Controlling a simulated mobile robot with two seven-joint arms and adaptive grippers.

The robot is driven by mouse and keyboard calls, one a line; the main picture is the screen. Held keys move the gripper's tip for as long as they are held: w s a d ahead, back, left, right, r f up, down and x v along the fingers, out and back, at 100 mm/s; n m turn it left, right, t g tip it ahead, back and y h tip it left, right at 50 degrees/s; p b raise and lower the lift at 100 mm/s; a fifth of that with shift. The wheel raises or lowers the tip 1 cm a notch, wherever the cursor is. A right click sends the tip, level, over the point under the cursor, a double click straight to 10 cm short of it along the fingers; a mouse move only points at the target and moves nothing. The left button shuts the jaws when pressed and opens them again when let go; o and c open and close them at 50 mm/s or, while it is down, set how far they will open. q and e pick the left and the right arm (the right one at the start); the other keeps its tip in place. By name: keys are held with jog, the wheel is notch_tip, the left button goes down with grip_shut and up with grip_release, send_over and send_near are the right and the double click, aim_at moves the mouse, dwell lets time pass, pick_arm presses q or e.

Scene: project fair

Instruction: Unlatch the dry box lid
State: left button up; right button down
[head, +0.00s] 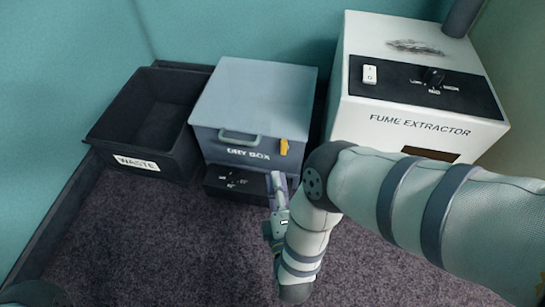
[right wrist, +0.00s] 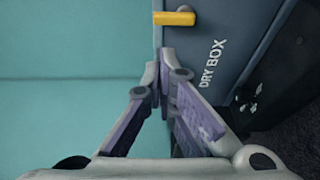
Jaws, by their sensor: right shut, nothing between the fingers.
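The dry box (head: 255,90) is a blue-grey box with its lid down, a handle (head: 238,136) at the front and the label DRY BOX. Its yellow latch (head: 284,147) is at the right of the front face. The latch also shows in the right wrist view (right wrist: 174,18), sticking out from the box front (right wrist: 235,30). My right gripper (head: 277,180) is shut and empty, just below the latch in the head view. In the right wrist view its fingertips (right wrist: 165,62) are together, apart from the latch. My left gripper is not in view.
A black waste bin (head: 140,165) stands left of the dry box. A white fume extractor (head: 410,125) stands to its right, with my right arm in front. A dark control panel (head: 225,183) is below the box front. The speckled dark surface in front is clear at left.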

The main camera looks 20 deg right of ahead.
aim_at(284, 146)
jog(key=b+x, duration=0.3)
jog(key=x, duration=0.6)
jog(key=shift+w+d, duration=0.1)
jog(key=shift+w, duration=0.1)
